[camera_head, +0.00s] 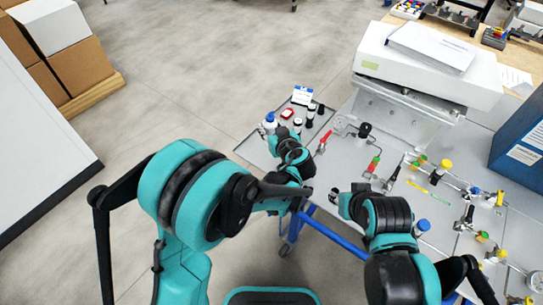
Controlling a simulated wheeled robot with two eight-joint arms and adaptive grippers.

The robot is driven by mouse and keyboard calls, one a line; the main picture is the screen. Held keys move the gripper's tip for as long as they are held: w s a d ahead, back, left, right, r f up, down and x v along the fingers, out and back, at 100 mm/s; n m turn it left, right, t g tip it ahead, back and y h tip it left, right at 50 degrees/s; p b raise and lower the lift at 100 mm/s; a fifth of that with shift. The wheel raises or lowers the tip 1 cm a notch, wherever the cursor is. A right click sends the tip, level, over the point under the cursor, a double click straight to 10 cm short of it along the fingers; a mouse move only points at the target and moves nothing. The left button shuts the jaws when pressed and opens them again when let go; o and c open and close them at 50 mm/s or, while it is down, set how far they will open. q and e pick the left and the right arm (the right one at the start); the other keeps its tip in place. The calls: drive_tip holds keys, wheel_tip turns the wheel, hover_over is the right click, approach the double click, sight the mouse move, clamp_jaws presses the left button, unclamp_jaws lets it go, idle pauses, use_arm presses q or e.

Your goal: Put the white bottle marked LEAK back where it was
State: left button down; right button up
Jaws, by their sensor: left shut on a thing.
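A white bottle with a blue cap (269,121) is at the left side of the grey tray (249,147); any LEAK marking is too small to read. My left gripper (273,133) reaches over the tray and is shut on this bottle. The gripper hides the bottle's lower part, so I cannot tell whether it touches the tray. My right gripper (338,196) is over the near edge of the table, away from the bottle; its fingers are too small to judge.
The tray also holds a white sign (302,95), a red item (287,113) and small dark-capped bottles (311,110). A red-handled tool (325,138) lies to the right. A white machine (428,66) stands behind; tools and fittings crowd the right side.

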use_arm(q)
drive_tip(key=f, duration=0.2)
drive_tip(key=d+f+b, duration=0.1)
drive_tip(key=f+b, duration=0.1)
drive_tip(key=f, duration=0.1)
drive_tip(key=shift+d+f, duration=0.3)
drive_tip(key=shift+d, duration=0.1)
drive_tip(key=shift+f+b, duration=1.1)
drive_tip(key=shift+f, duration=1.3)
drive_tip(key=shift+r, duration=0.1)
drive_tip(key=c, duration=1.3)
unclamp_jaws()
drive_tip(key=shift+f, duration=0.2)
drive_tip(key=o, duration=0.4)
drive_tip(key=shift+r, duration=0.1)
